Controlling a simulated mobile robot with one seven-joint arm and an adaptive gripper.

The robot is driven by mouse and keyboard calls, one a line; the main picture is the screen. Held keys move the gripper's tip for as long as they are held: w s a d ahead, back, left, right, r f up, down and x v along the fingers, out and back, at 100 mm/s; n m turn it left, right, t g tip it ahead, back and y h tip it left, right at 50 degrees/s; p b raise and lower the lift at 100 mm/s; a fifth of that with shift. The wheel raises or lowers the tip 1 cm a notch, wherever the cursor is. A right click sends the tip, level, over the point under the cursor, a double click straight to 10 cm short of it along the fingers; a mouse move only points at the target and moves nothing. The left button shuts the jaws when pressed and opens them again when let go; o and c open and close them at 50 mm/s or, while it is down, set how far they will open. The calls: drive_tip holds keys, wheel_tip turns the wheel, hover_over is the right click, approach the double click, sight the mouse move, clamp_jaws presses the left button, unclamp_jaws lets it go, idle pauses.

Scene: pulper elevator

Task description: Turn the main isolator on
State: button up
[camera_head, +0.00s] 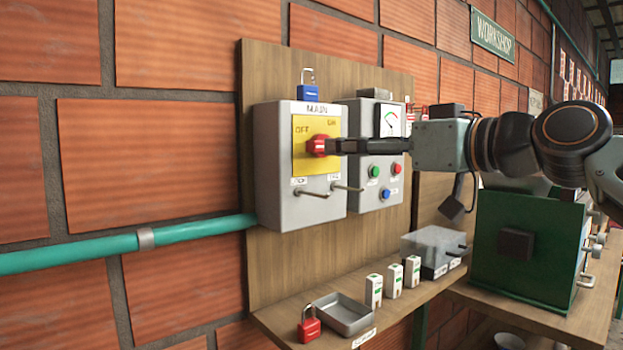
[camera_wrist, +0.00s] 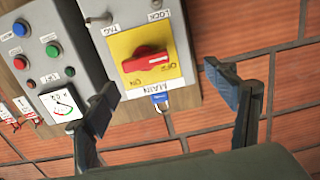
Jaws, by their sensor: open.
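The main isolator is a grey box (camera_head: 275,165) marked MAIN with a yellow plate (camera_head: 301,160) and a red rotary handle (camera_head: 318,145). OFF is at the plate's left and ON at its upper right in the head view. In the wrist view the box is upside down; the red handle (camera_wrist: 150,61) lies roughly level, its white-marked end towards OFF. My gripper (camera_head: 340,146) is in front of the handle. In the wrist view my open gripper (camera_wrist: 160,84) has one finger to each side of the handle, apart from it and empty.
Two pegs (camera_head: 347,187) stick out below the plate. A grey control box (camera_head: 378,165) with buttons and a meter stands close at the right. A red padlock (camera_head: 308,325) and a metal tray (camera_head: 345,315) are on the shelf below.

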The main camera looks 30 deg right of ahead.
drive_tip(key=w, duration=0.3)
drive_tip(key=w+d, duration=0.1)
drive_tip(key=w, duration=0.7)
drive_tip(key=shift+d+f, duration=0.2)
drive_tip(key=shift+d, duration=0.1)
drive_tip(key=c, duration=1.2)
drive_tip(key=shift+o, duration=0.2)
